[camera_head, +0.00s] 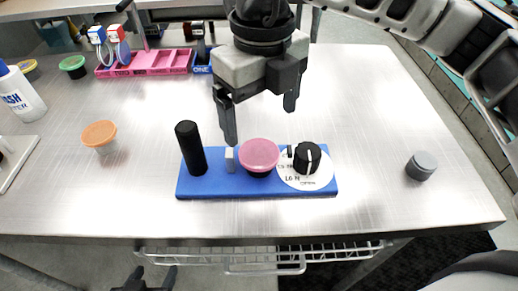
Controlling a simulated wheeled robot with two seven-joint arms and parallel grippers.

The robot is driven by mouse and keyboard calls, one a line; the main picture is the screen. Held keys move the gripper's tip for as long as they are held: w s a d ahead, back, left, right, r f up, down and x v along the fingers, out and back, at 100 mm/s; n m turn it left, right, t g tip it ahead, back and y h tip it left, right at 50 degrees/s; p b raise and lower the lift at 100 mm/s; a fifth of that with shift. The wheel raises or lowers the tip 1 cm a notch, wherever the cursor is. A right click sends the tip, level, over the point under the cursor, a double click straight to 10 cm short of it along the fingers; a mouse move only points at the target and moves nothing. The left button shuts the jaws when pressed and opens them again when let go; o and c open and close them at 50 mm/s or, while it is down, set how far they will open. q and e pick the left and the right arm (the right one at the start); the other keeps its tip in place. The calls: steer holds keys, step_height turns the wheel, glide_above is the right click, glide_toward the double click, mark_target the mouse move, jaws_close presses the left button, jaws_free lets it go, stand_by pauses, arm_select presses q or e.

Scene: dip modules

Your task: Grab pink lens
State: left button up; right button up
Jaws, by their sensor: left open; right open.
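The pink lens (259,153) is a round pink disc on a dark round base, sitting on a blue board (205,190) near the table's front edge. My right gripper (261,125) comes down from the upper right and is open. Its fingers appear above and behind the pink lens, with nothing between them. How far above it they are is hard to tell. My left gripper (148,277) is low at the bottom edge, below the table's front edge, open and only partly in view.
On the board stand a tall black cylinder (190,148), a small grey block (230,160) and a black knob (307,157) on a white dial. An orange-lidded cup (100,135) is at left, a dark grey cap (421,165) at right. A pink rack (150,62) is behind.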

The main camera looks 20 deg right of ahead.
mark_target(259, 152)
steer(key=shift+f, duration=0.95)
steer(key=f, duration=0.1)
steer(key=f+p, duration=0.1)
steer(key=f, duration=0.2)
steer(key=shift+w+a+f, duration=0.1)
steer(key=shift+w+f, duration=0.2)
steer(key=shift+f, duration=0.4)
steer(key=c, duration=1.1)
